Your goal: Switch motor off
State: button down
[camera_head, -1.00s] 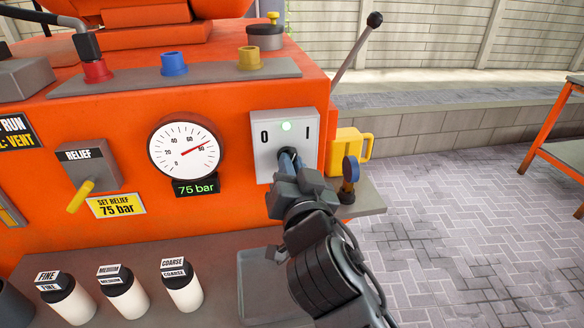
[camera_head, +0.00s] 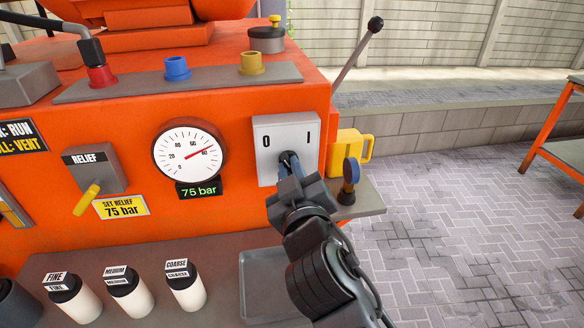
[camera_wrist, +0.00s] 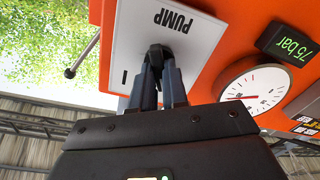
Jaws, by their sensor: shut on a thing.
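The pump switch is a light grey panel (camera_head: 277,132) marked 0 at left and I at right, on the orange machine's front. Its dark knob (camera_head: 287,157) sits low in the panel's middle. No green light shows on the panel now. In the wrist view the panel (camera_wrist: 140,35) bears the word PUMP, seen upside down, with the dark knob (camera_wrist: 157,53) by it. My gripper (camera_head: 291,168) reaches up from below right, its fingers (camera_wrist: 164,72) shut on the knob. The fingers partly hide the knob, so its exact setting is hard to read.
A round gauge (camera_head: 189,152) and a 75 bar display (camera_head: 199,190) are left of the switch. A relief lever (camera_head: 87,199) is further left. A yellow jug (camera_head: 350,146) and a blue-topped item (camera_head: 350,175) stand close to my gripper's right. Several bottles (camera_head: 188,290) stand below.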

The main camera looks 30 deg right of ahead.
jog(key=shift+n, duration=0.6)
jog(key=c, duration=1.1)
grip_release()
jog(key=shift+c, duration=0.2)
jog(key=b+v, duration=0.1)
jog(key=v, duration=0.7)
jog(key=shift+b, duration=0.4)
